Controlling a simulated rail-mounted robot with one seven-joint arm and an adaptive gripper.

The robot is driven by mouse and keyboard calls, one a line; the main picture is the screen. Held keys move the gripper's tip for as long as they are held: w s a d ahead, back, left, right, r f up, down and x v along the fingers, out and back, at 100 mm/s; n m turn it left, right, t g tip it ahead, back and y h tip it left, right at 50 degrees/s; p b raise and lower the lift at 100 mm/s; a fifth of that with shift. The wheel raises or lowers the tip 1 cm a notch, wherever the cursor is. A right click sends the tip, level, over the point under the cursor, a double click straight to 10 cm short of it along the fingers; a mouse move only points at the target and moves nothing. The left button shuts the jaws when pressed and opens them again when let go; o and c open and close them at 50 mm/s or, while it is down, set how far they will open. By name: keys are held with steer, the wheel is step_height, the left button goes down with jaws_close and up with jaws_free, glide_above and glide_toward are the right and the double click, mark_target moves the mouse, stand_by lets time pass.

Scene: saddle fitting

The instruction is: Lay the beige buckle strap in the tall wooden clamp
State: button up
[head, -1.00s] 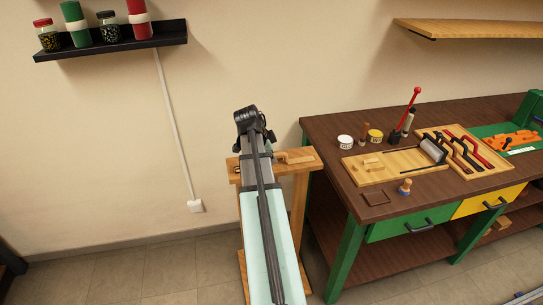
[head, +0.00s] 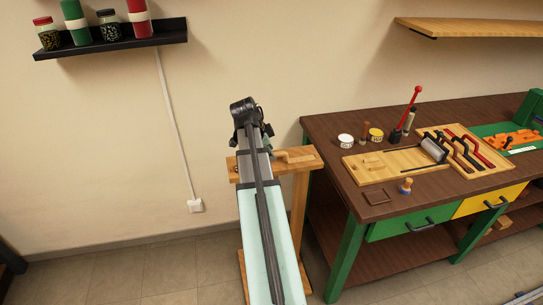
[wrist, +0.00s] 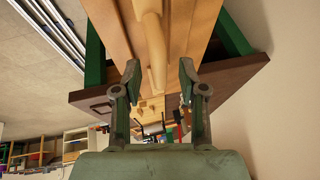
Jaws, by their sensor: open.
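The tall wooden clamp (head: 300,205) stands on the floor left of the workbench, with a wooden crosspiece and a peg-like handle on top. My arm covers part of it in the head view. In the wrist view its wooden parts (wrist: 110,25) fill the top middle, with a rounded bar running down the centre. My gripper (wrist: 160,75) is open beside the clamp, its two fingers apart with nothing held between them. In the head view the gripper is mostly hidden behind my arm. I cannot make out the beige buckle strap in either view.
The brown workbench (head: 325,130) stands to the right of the clamp. It carries a wooden board with a roller (head: 434,150), a tool tray (head: 490,180) and small jars. A black shelf (head: 110,45) is at upper left. The floor left of the clamp is clear.

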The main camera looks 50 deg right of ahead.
steer(key=b+v, duration=0.1)
steer(key=v, duration=0.8)
steer(key=shift+r, duration=0.2)
steer(key=shift+a, duration=0.1)
